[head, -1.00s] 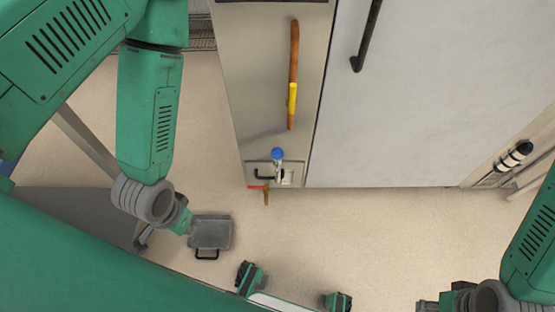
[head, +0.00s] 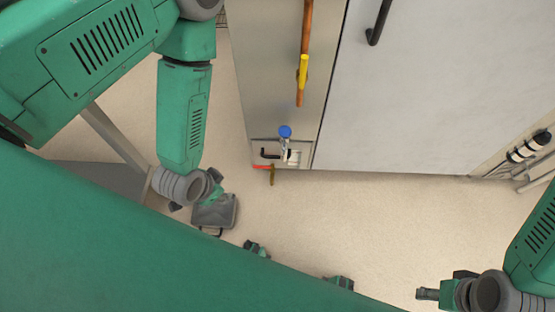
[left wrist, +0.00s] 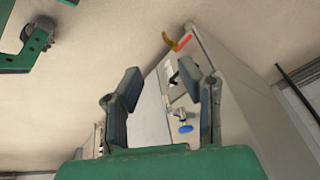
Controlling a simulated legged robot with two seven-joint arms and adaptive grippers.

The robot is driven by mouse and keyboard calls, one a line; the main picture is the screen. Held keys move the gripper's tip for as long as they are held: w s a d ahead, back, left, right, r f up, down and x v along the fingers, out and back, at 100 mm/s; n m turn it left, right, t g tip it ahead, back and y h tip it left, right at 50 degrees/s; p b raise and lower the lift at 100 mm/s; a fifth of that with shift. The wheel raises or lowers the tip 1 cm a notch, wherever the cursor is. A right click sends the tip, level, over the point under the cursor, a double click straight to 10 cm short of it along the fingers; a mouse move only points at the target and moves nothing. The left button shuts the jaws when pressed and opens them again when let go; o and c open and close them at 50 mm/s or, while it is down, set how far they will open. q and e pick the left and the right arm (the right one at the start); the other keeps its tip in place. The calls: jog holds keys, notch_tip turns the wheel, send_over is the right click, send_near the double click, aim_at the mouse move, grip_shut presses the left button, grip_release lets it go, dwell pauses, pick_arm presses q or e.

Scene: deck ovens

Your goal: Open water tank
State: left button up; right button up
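A recessed panel (head: 304,158) with a black handle (head: 269,154) sits low on the steel cabinet; I cannot tell for sure that it is the water tank. A blue knob (head: 285,131) on a metal stem stands by it, and a red lever (head: 262,167) and a brass-coloured piece lie at its lower edge. The blue knob also shows in the left wrist view (left wrist: 186,129), beyond my left gripper (left wrist: 166,90). That gripper is open and empty, apart from the cabinet. My right gripper (head: 428,294) is far to the right of the panel, its fingers too small to judge.
A wood-coloured bar with a yellow part (head: 303,72) runs along the cabinet. A large pale door (head: 420,100) with a black handle (head: 377,22) stands to its right. The floor (head: 350,220) before the cabinet is clear.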

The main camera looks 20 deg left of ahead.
pick_arm(q)
jog(key=w+d+f+m+t+b, duration=0.35)
jog(key=w+f+m+t, duration=0.35)
jog(key=f, duration=0.5)
jog(key=m+t+b, duration=0.5)
jog(key=m, duration=0.1)
send_near(276, 157)
jog(key=shift+h, duration=0.4)
jog(key=shift+w+d+f+b, duration=0.1)
jog(key=shift+w+f+b, duration=0.3)
jog(key=shift+w+b, duration=0.95)
jog(key=shift+w+f+b, duration=0.4)
jog(key=shift+w, duration=1.7)
jog(key=shift+w+d+f+b, duration=0.1)
jog(key=shift+w+f+b, duration=0.3)
jog(key=shift+w+b, duration=0.95)
pick_arm(e)
notch_tip(276, 157, down, 15)
jog(key=shift+f+p, duration=0.2)
jog(key=shift+p, duration=0.25)
pick_arm(q)
jog(key=shift+w, duration=0.4)
jog(key=shift+c, duration=0.4)
grip_shut()
